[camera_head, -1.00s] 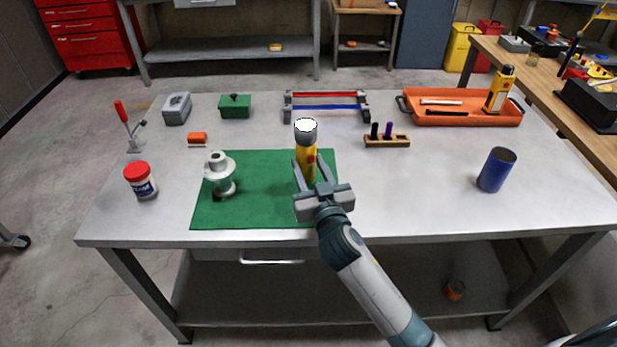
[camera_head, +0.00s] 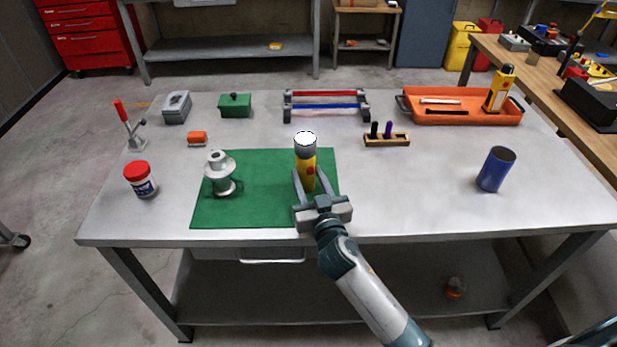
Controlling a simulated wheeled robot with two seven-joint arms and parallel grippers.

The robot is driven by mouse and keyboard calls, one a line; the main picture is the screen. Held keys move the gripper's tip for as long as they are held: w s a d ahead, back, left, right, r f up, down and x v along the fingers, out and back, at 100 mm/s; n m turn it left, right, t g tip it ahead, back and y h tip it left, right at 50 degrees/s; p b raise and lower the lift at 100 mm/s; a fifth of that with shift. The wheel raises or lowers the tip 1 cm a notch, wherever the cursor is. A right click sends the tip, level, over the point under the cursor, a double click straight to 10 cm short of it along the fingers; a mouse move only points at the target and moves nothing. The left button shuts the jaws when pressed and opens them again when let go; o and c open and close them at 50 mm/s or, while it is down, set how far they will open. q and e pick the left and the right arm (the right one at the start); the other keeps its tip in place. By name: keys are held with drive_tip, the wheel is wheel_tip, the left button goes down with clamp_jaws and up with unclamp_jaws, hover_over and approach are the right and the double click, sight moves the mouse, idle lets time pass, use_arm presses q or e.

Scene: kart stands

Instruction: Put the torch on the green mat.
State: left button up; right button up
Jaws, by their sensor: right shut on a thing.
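The torch (camera_head: 307,168) is yellow with a red button and a grey head with a white face. It stands upright at the right part of the green mat (camera_head: 265,205). My right gripper (camera_head: 306,187) is shut on the torch's body from the near side. The torch's lower end is partly hidden by the fingers, so I cannot tell whether it touches the mat. My left gripper is not in view.
A grey metal flanged part (camera_head: 220,175) stands on the mat's left side. A red-capped jar (camera_head: 140,180) is farther left. A blue cup (camera_head: 495,169) stands at right. An orange tray (camera_head: 460,118) and a wooden pen holder (camera_head: 387,140) are behind. The table between mat and cup is clear.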

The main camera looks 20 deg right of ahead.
sight(308, 178)
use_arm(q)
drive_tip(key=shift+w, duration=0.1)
use_arm(e)
drive_tip(key=o, duration=1.2)
drive_tip(key=shift+f, duration=0.1)
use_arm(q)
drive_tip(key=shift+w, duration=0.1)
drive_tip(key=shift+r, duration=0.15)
use_arm(e)
drive_tip(key=s, duration=0.3)
drive_tip(key=shift+s+a+b, duration=0.1)
drive_tip(key=shift+b, duration=0.3)
drive_tip(key=s+b, duration=0.1)
drive_tip(key=s, duration=0.6)
drive_tip(key=shift+s+a+b, duration=0.15)
drive_tip(key=shift+s+b, duration=0.15)
drive_tip(key=shift+s, duration=0.6)
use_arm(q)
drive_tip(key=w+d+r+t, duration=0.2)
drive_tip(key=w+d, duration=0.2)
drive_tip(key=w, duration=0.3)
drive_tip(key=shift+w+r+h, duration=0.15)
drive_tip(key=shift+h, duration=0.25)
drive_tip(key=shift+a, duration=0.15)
